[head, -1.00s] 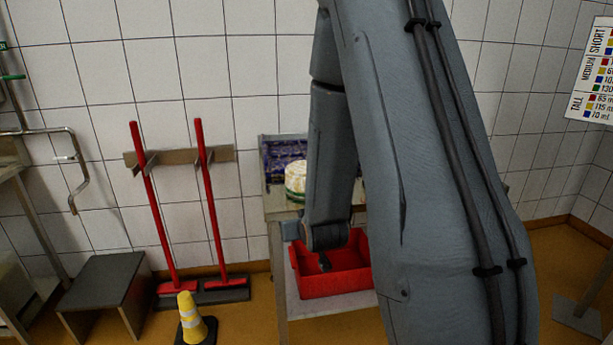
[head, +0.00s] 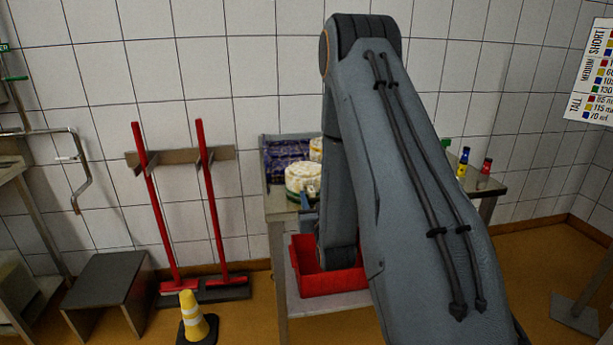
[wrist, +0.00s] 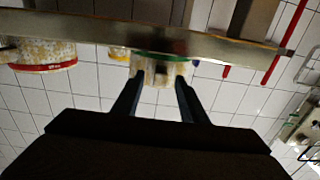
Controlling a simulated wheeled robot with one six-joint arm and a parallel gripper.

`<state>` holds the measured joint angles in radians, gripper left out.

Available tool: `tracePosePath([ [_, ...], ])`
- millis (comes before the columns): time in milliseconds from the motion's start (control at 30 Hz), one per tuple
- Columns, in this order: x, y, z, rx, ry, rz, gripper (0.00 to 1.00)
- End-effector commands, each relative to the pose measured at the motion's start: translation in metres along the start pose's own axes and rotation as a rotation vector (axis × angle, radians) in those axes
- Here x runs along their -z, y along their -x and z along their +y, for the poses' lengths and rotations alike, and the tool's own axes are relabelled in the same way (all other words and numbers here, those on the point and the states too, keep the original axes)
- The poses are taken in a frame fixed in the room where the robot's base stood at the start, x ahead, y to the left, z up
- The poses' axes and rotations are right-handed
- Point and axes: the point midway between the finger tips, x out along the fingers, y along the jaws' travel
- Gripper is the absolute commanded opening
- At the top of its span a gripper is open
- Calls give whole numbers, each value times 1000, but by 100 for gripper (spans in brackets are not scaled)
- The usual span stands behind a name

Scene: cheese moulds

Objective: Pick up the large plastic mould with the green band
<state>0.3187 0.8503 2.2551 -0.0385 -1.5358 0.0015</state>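A whitish round mould with a green band (head: 302,173) stands on the table near its left end in the head view. It also shows in the wrist view (wrist: 160,75), which looks upside down, with the green band beside the table edge and a small darker block on the near side. My gripper (wrist: 159,88) is open and empty, its two fingers apart and pointing at this mould. The mould lies between or just beyond the fingertips; I cannot tell whether they touch it. In the head view my arm hides most of the gripper and part of the table.
A mould with a red band (wrist: 42,56) stands to the left in the wrist view. A blue-purple crate (head: 287,150) and another pale mould (head: 316,150) are behind the green-banded one. A red crate (head: 325,284) sits on the lower shelf. Small bottles (head: 462,163) stand at the table's right.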

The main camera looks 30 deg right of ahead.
Motion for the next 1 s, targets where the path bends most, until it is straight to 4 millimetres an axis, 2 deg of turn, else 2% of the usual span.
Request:
tracePosePath([
  [100, 1, -17, 0, 1, 0, 1, 39],
  [200, 0, -26, -1, 1, 0, 0, 39],
  [467, -1, -29, -1, 1, 0, -1, 39],
  [567, -1, -29, -1, 0, 0, -1, 26],
  [700, -1, -29, -1, 0, 0, -1, 2],
  [1000, 0, -29, 0, 0, 0, 0, 0],
])
